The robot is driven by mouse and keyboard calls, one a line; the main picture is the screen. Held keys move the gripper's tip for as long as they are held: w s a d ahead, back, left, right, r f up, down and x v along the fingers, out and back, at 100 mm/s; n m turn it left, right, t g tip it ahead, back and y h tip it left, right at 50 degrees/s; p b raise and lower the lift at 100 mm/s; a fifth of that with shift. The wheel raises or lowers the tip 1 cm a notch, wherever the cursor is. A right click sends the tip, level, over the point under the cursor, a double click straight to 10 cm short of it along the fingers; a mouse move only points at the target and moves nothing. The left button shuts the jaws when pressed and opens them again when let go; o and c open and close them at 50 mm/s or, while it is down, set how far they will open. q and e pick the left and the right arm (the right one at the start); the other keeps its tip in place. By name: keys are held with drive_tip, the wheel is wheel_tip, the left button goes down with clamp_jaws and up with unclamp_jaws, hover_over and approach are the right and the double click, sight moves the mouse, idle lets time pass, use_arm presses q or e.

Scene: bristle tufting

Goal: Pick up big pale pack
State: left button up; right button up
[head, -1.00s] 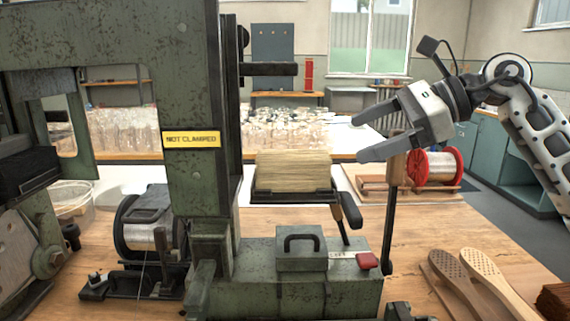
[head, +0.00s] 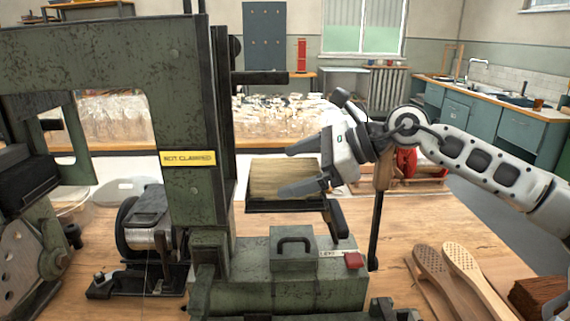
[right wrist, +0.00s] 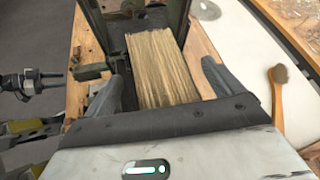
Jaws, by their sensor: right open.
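The big pale pack (head: 284,176) is a block of straw-coloured bristles lying on a dark tray (head: 285,206) on the green machine. My right gripper (head: 290,171) is open and comes in from the right. In the head view its fingers reach over the pack's right part. In the right wrist view the pack (right wrist: 160,62) lies between the two spread fingers, with a small gap to the right finger. I cannot tell whether either finger touches it.
A wire spool (head: 145,232) is on the left. Wooden brush bodies (head: 465,275) lie at front right. A wooden-handled tool (right wrist: 278,95) lies on the white surface.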

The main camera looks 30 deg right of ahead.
drive_tip(key=shift+w+a+f, duration=0.15)
drive_tip(key=shift+w+a, duration=0.1)
drive_tip(key=shift+a, duration=0.05)
drive_tip(key=shift+c, duration=0.2)
drive_tip(key=c, duration=1.2)
